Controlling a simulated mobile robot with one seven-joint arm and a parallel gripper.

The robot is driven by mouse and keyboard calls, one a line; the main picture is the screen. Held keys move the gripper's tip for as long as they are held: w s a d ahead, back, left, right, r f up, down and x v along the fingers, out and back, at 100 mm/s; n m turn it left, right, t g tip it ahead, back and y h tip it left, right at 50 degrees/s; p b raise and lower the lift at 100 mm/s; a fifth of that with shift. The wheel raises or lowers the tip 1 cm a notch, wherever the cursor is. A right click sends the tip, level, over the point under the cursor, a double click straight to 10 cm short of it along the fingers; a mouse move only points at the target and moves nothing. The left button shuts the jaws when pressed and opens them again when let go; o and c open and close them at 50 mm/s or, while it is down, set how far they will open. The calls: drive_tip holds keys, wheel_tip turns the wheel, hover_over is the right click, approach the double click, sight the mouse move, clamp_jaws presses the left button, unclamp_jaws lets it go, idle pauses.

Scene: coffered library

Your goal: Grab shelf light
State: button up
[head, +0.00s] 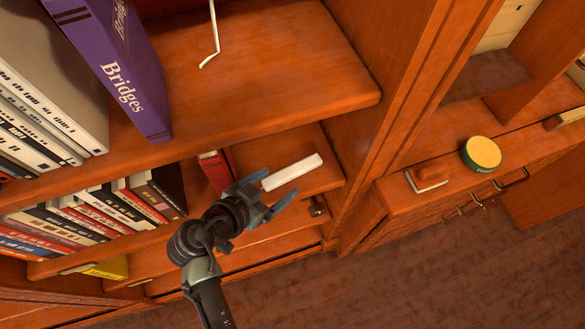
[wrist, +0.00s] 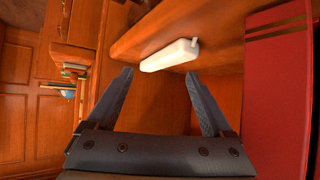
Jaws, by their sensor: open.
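The shelf light, a short white bar (head: 292,171), is at a lower shelf of the bookcase, below the big upper shelf in the head view. In the wrist view the white light (wrist: 170,54) runs along a wooden board, with a small stub at its right end. My gripper (head: 277,188) is open and empty, its fingers pointing toward the light. In the wrist view the light is just beyond the gap between my fingertips (wrist: 159,73). It appears apart from both fingers; the exact distance is unclear.
A red book (head: 215,170) stands left of the light and appears large at right in the wrist view (wrist: 278,95). The upper shelf (head: 270,70) overhangs, holding a purple book (head: 110,65). A wooden upright (head: 395,110) is at right. A green-rimmed tin (head: 482,153) sits on the cabinet ledge.

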sight(292, 172)
drive_tip(key=x, duration=0.6)
drive_tip(key=shift+w+d+r, duration=0.15)
drive_tip(key=shift+d+r, duration=0.05)
drive_tip(key=shift+r, duration=0.1)
clamp_jaws()
